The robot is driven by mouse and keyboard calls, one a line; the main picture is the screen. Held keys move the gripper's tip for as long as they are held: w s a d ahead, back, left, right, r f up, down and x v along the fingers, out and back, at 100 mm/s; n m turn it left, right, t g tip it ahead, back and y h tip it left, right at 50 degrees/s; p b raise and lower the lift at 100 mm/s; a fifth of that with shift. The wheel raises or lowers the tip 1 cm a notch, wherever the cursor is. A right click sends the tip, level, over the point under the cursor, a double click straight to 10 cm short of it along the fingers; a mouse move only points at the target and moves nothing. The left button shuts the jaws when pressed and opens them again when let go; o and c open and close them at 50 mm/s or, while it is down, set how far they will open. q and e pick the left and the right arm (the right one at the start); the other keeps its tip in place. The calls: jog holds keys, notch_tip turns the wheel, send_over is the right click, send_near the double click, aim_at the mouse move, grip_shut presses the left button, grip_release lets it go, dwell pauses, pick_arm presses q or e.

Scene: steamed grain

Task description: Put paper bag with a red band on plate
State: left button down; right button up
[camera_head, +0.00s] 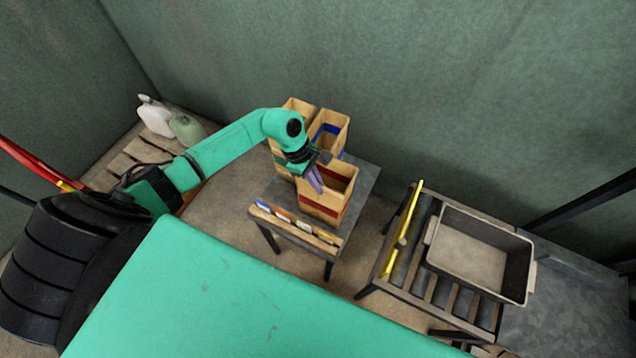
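A tan open-topped paper bag with a dark red band (322,209) stands upright at the front of a small dark table. My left gripper (317,183) points down at this bag's left rim. Its fingers look close together and overlap the bag's near-left edge. I cannot tell whether they grip the bag wall. No object clearly named a plate shows; a flat dark grey surface (565,315) lies at the far right. My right gripper is not in view.
A paper bag with a blue band (329,129) and another tan bag (299,106) stand behind. A strip with small coloured labels (296,226) runs along the table's front. A grey tub (478,257) sits on a roller stand (399,262) with a yellow bar. Jugs (187,128) stand at left.

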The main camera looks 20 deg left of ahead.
pick_arm(q)
jog(key=shift+f, duration=0.15)
jog(key=c, duration=1.1)
grip_release()
